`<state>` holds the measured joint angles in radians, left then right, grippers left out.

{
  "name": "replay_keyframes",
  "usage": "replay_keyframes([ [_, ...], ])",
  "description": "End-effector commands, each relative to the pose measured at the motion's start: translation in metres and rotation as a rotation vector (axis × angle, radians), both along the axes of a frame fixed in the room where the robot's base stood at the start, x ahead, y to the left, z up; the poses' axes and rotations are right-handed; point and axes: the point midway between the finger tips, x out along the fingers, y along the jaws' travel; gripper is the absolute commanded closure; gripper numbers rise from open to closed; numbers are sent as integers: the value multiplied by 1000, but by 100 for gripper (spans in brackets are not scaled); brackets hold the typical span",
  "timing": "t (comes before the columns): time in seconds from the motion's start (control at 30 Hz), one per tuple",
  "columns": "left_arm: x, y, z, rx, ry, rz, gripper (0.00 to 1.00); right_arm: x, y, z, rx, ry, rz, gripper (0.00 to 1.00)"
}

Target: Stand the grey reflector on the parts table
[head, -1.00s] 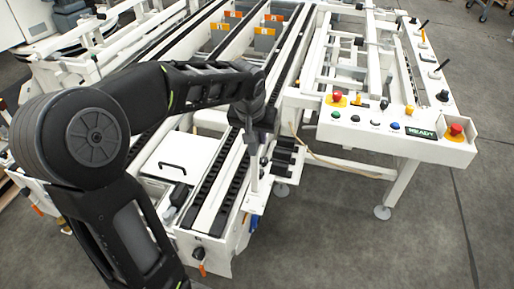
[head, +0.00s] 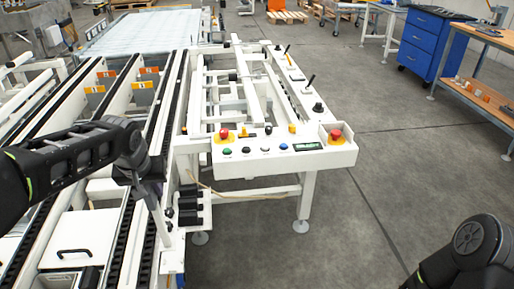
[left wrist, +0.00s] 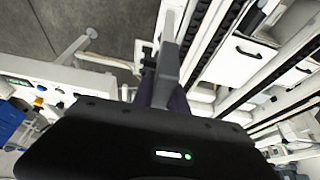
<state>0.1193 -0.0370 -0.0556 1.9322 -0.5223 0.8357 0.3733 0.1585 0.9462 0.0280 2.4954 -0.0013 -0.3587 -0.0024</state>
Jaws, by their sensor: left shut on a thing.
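My left gripper (head: 155,200) hangs beside the black roller-chain rail of the conveyor in the head view, pointing down. It is shut on a slim grey piece, which appears to be the grey reflector (left wrist: 168,65); in the left wrist view this stands out from the black gripper body. Its lower end is hard to make out in the head view. A wood-topped bench (head: 490,36) at the far right may be the parts table; I cannot tell for sure. My right arm shows at the lower right, but its gripper is out of the picture.
A white control panel (head: 275,160) with red stop buttons and white legs stands right of my left gripper. A blue drawer cabinet (head: 428,45) stands at the upper right. A lower wooden shelf (head: 475,97) holds small parts. Grey floor between is clear.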

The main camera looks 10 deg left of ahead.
Motion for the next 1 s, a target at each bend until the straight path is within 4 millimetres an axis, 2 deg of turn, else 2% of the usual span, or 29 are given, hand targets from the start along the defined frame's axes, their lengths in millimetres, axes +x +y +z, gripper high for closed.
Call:
replay_keyframes([
  [0.17,8,-20,5,1,-1,-42,100,0,0,11,0,0,0,63],
  [0.27,15,-40,7,2,1,-84,100,0,0,19,0,0,-1,63],
  [0.53,31,-115,14,1,0,-233,100,0,0,47,1,1,-2,63],
  [0.7,34,-150,14,1,-1,-302,100,0,0,57,1,2,-2,63],
  [0.83,35,-166,14,-1,-2,-332,100,0,1,61,1,2,-2,63],
  [1.0,35,-171,12,0,-2,-343,100,0,1,61,1,2,-2,63],
])
